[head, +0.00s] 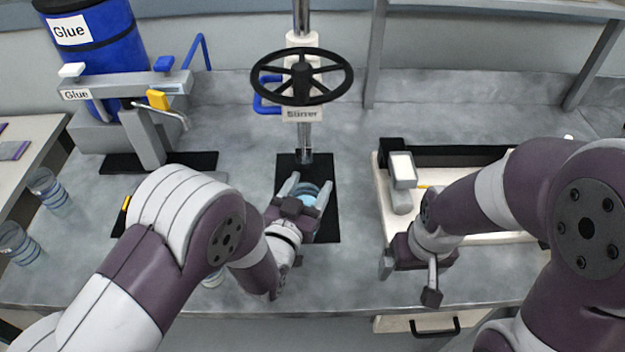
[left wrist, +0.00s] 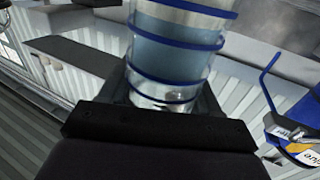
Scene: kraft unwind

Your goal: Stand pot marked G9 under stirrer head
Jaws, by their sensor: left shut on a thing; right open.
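A clear pot with blue bands and bluish contents (head: 309,198) is between the fingers of my left gripper (head: 306,194), which is shut on it. In the left wrist view the pot (left wrist: 172,58) fills the top middle, and no G9 mark shows on it. The stirrer (head: 302,114) has a black handwheel (head: 302,76) above and a metal shaft (head: 307,156) below. The pot is over the black mat (head: 326,228), nearer the front than the shaft; whether it touches the mat I cannot tell. My right gripper (head: 409,280) is open and empty near the bench's front edge.
Two similar banded pots (head: 50,192) (head: 17,243) stand at the far left. Another is partly hidden behind my left arm. A glue stand (head: 145,130) with a blue glue drum (head: 98,45) is at back left. A pale board (head: 500,222) with equipment lies at right.

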